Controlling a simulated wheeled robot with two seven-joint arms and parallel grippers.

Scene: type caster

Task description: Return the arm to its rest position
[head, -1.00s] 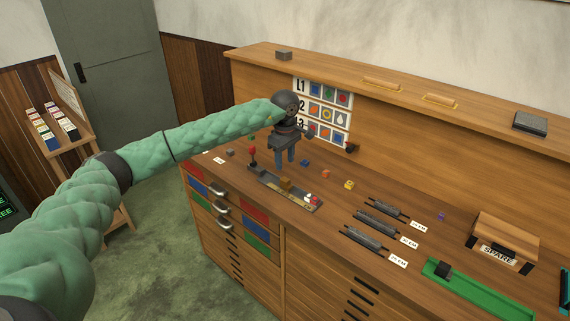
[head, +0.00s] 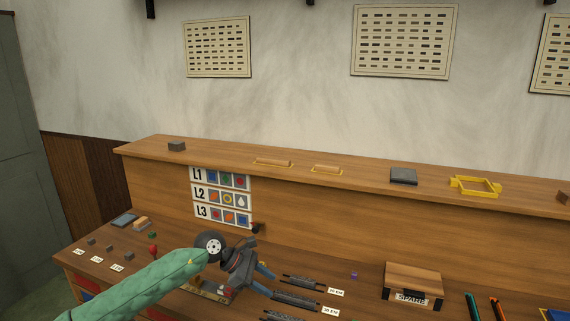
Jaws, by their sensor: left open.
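My left arm, in a green padded sleeve, comes in from the bottom left of the head view. Its left gripper (head: 264,282) hangs over the workbench (head: 385,310), with its blue fingers apart and nothing seen between them. It is in front of the bench's back panel, just left of the dark bars (head: 304,282). The arm and gripper hide part of the type-casting fixture (head: 214,292) behind them. My right gripper is not in view.
A sign with rows L1 to L3 (head: 221,195) is on the back panel. Small grey blocks (head: 109,249) with labels lie at left. A wooden SPARE box (head: 413,283) stands at right. The shelf above holds a yellow frame (head: 475,186) and a dark block (head: 403,176).

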